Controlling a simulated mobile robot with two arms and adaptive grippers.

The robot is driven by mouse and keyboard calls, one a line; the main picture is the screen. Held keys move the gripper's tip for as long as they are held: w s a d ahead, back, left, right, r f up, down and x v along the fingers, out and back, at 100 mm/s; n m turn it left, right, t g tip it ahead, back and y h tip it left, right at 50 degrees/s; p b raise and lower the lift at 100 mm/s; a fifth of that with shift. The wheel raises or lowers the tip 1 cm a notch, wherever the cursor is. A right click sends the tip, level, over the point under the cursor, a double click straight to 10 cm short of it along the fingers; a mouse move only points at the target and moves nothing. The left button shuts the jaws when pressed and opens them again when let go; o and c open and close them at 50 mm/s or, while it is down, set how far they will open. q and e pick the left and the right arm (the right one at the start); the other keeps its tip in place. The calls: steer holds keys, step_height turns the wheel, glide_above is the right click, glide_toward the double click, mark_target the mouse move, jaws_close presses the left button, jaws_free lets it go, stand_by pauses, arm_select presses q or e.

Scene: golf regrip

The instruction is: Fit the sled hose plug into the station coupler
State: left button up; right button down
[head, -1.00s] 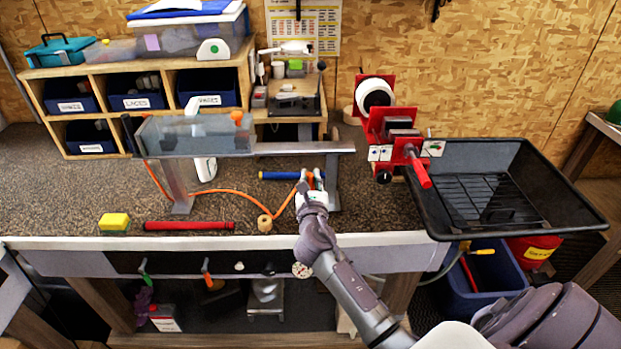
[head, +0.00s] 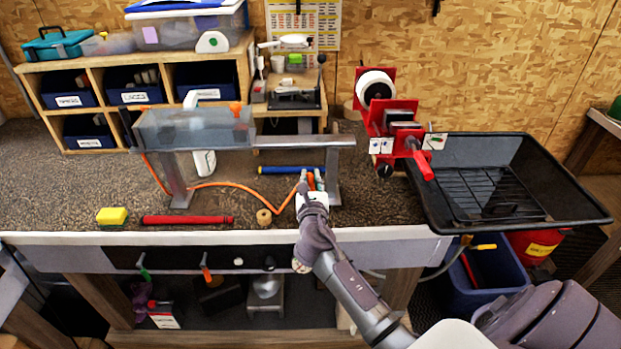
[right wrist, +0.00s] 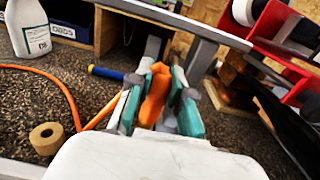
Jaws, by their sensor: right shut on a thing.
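My right gripper (head: 311,181) is shut on the orange hose plug (right wrist: 156,92), low over the bench beside the right post of the rail stand. In the right wrist view the plug sits between the teal-padded fingers (right wrist: 160,108). The orange hose (head: 215,185) runs from the plug leftward across the bench and up toward the left end of the clear sled tank (head: 192,132) on the rail. I cannot make out the station coupler for certain; the fingers and post hide part of that area. My left gripper is out of view.
A blue grip (head: 290,170) lies just behind the gripper. A tape roll (head: 264,217), red grip (head: 187,220) and yellow sponge (head: 112,216) lie along the front. The grey rail (head: 300,143) passes overhead; a red vise (head: 400,135) and black tray (head: 580,219) stand right.

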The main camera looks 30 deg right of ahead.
steer(key=shift+f+b, duration=0.3)
steer(key=shift+f, duration=0.15)
steer(key=c, duration=1)
jaws_free()
steer(key=shift+s, duration=0.1)
steer(key=v, duration=1.2)
